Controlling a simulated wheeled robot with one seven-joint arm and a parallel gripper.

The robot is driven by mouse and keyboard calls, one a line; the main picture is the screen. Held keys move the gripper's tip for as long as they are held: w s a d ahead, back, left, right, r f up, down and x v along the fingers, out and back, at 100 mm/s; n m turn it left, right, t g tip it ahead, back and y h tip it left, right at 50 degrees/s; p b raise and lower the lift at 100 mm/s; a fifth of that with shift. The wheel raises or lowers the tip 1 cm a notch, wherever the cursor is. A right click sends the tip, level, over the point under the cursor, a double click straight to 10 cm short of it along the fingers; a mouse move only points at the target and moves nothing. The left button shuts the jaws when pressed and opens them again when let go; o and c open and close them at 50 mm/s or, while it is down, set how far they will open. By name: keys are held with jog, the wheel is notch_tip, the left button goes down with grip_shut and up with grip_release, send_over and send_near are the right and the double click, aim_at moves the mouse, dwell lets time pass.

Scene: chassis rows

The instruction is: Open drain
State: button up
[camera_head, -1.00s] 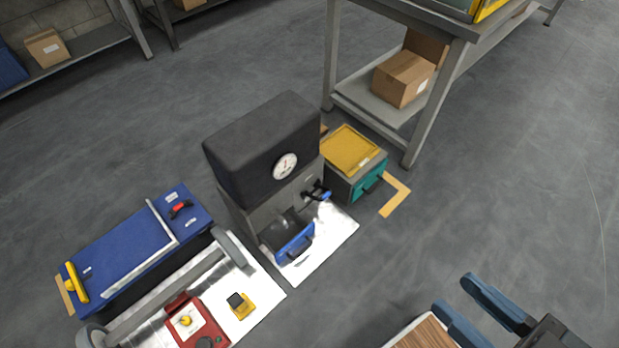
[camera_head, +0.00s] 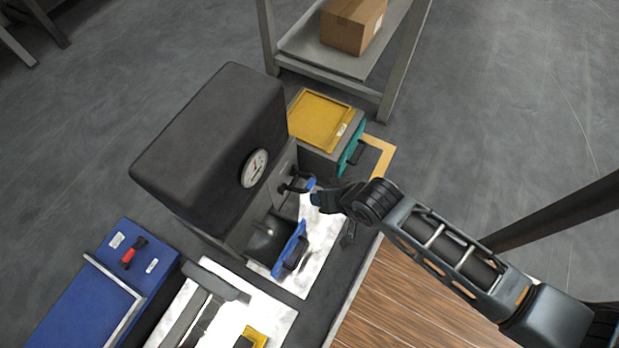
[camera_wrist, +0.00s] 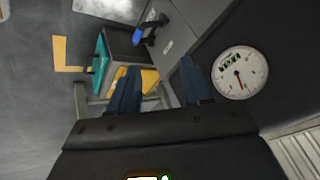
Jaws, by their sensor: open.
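A dark machine (camera_head: 205,150) with a round white gauge (camera_head: 255,168) stands at the middle left of the head view. A small drain valve (camera_head: 293,184) with a blue-tipped lever (camera_head: 311,184) sticks out of its grey front, above an open blue-fronted drawer (camera_head: 290,248). My gripper (camera_head: 318,200) is close to the lever tip; the head view does not settle whether they touch. In the wrist view my gripper (camera_wrist: 158,82) has its two fingers spread with nothing between them. The valve's blue lever (camera_wrist: 146,36) shows above and beyond the fingertips there, apart from them.
A grey box with a yellow lid (camera_head: 320,120) and teal front stands behind the machine. A metal shelf (camera_head: 320,55) holding a cardboard box (camera_head: 352,22) is beyond. A blue case (camera_head: 95,295) lies at lower left. Open floor (camera_head: 480,110) is at right.

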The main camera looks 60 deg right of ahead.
aim_at(310, 183)
jog(key=w+d+f+m+g+b, duration=0.2)
jog(key=w+d+f+b, duration=0.1)
jog(key=f, duration=0.1)
jog(key=w+d+f+m+g+y+b, duration=0.1)
jog(key=w+d+f+m+g+b, duration=0.1)
jog(key=f, duration=0.3)
jog(key=w+d+f+m+g+b, duration=0.1)
jog(key=w+d+f+m+b, duration=0.2)
jog(key=w+d+f+b, duration=0.1)
jog(key=shift+w+d+f+g+y, duration=0.15)
jog(key=shift+w+d+f+g, duration=0.1)
jog(key=shift+f, duration=0.1)
jog(key=shift+w+d+f+g+y, duration=0.1)
jog(key=shift+w+f+g+y, duration=0.05)
jog(key=shift+w+f, duration=0.15)
jog(key=shift+w+d+f+m+g+b, duration=0.1)
jog(key=shift+w+d+m+g+b, duration=0.25)
jog(key=shift+d+b, duration=0.2)
notch_tip(310, 183, down, 8)
jog(key=b, duration=0.4)
jog(key=shift+r, duration=0.2)
jog(key=shift+c, duration=0.2)
grip_shut()
